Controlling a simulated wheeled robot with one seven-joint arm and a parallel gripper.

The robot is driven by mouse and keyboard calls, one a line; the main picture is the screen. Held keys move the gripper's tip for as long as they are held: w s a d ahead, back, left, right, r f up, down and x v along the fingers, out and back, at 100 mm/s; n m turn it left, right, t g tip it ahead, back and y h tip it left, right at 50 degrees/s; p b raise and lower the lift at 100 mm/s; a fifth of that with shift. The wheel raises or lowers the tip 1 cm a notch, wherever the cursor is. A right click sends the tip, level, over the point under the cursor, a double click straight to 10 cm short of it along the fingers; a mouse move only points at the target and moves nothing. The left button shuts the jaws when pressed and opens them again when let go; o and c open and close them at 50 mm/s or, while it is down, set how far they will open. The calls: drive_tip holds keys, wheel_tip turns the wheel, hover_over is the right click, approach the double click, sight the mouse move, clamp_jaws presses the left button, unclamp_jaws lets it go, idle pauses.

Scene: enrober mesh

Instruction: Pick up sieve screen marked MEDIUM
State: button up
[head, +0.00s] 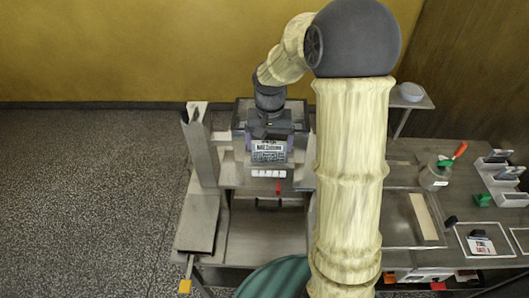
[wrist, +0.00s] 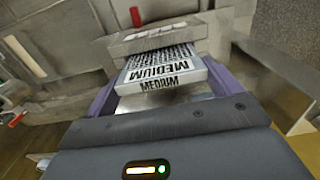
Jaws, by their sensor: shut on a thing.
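The sieve screen marked MEDIUM (wrist: 160,70) is a pale flat piece with a black mesh-like pattern. The word MEDIUM shows on its top face and its near edge. My gripper (head: 268,135) is shut on it, with a purple finger on each side in the wrist view. In the head view the screen's printed face (head: 268,151) shows just below my gripper, too small to read. Its far end is close to a grey metal block with pale squares (wrist: 158,38); I cannot tell whether they touch.
A red handle (head: 279,186) sticks out below the block. Upright metal panels (head: 202,150) stand close on the left. The right bench holds a glass jar (head: 436,180), a rack with several dark pieces (head: 497,175) and a white-edged tray (head: 462,238). The left floor is clear.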

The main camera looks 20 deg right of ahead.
wheel_tip(320, 180, up, 6)
drive_tip(key=shift+r+b, duration=0.1)
drive_tip(key=shift+b, duration=0.55)
